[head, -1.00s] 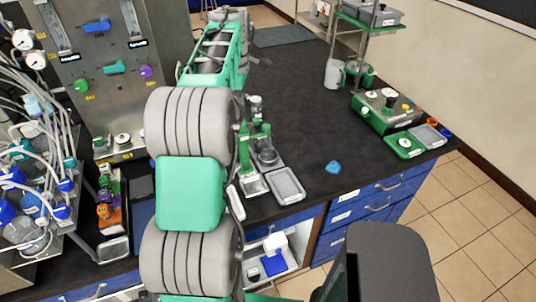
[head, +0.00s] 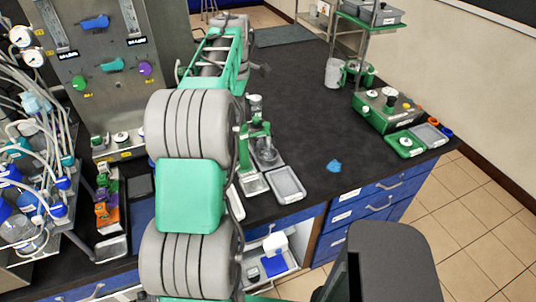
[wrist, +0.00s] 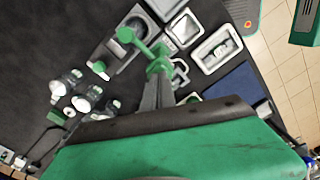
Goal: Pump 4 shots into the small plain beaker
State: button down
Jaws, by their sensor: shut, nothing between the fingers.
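A green stand (head: 257,137) with a dark grey-and-clear round vessel (head: 266,152) beside its post stands on the bench, just right of my arm in the head view. In the wrist view a green knob and crossbar (wrist: 138,43) rise in front of my fingers. My gripper (wrist: 158,78) shows there as narrow grey fingers, closed together and empty, overlapping the bar; I cannot tell if they touch it. In the head view my arm hides the gripper. Several small glass vessels (wrist: 80,92) stand at left in the wrist view. I cannot tell which vessel is the small plain beaker.
A grey tray (head: 286,185) lies near the bench edge, with a blue piece (head: 333,166) to its right. A green device (head: 388,108) stands at the far right. The panel with tubing (head: 30,140) is at left. The middle of the dark bench is open.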

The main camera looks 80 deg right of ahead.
jog(key=shift+f, duration=0.65)
jog(key=shift+r+p, duration=1.7)
jog(key=shift+r, duration=0.25)
jog(key=shift+f, duration=0.15)
jog(key=shift+f+b, duration=1.05)
jog(key=shift+f, duration=0.75)
jog(key=shift+r, duration=0.1)
notch_tip(320, 180, up, 4)
jog(key=p, duration=0.3)
jog(key=shift+p, duration=0.4)
jog(key=shift+f, duration=0.2)
